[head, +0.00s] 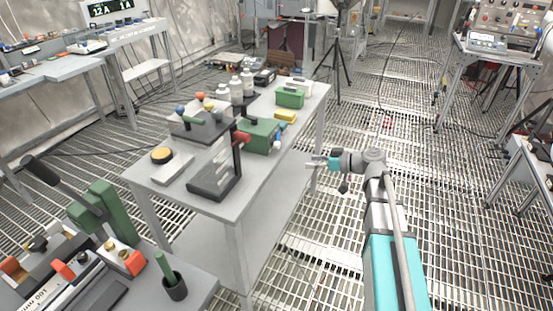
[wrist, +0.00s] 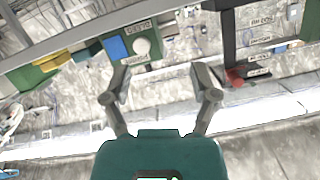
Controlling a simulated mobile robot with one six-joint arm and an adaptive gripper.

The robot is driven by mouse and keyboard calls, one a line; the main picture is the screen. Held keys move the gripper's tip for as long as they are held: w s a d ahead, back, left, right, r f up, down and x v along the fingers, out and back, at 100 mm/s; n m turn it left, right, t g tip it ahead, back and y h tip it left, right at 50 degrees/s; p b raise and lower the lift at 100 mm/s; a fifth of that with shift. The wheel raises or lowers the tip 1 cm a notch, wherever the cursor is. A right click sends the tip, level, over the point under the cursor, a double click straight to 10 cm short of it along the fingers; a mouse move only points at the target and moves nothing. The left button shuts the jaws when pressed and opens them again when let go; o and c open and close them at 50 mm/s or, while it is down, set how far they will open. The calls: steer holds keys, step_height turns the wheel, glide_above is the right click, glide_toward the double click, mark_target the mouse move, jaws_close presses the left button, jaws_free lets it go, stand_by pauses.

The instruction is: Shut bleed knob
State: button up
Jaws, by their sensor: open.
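My gripper (head: 318,162) is open and empty, out over the grating to the right of the bench. In the wrist view its two fingers (wrist: 158,75) are spread apart with nothing between them. A green box (head: 260,133) on the bench has a pale round knob (head: 277,146) on its near side. In the wrist view a white knob (wrist: 142,47) shows on a green panel beyond the fingertips, beside a blue block (wrist: 117,47). A red knob (wrist: 235,76) sits on a dark post to the right. Labels are too small to read, so I cannot tell which knob is the bleed knob.
The grey bench (head: 225,205) also holds a dark stand (head: 215,178), white bottles (head: 237,90), a yellow block (head: 285,116) and a green bin (head: 290,97). A tripod (head: 337,65) stands behind. The grating floor right of the bench is mostly open.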

mark_target(279, 145)
steer(key=w+n+t+y+b, duration=0.1)
steer(key=w+d+y+b, duration=0.1)
steer(key=w+b, duration=0.1)
steer(key=shift+w+d+n+t+y, duration=0.1)
steer(key=shift+w+n+t+y, duration=0.2)
steer(key=shift+n+t, duration=0.1)
steer(key=x, duration=1.3)
steer(key=shift+w+a, duration=0.1)
steer(key=shift+a, duration=0.3)
jaws_close()
stand_by(0.4)
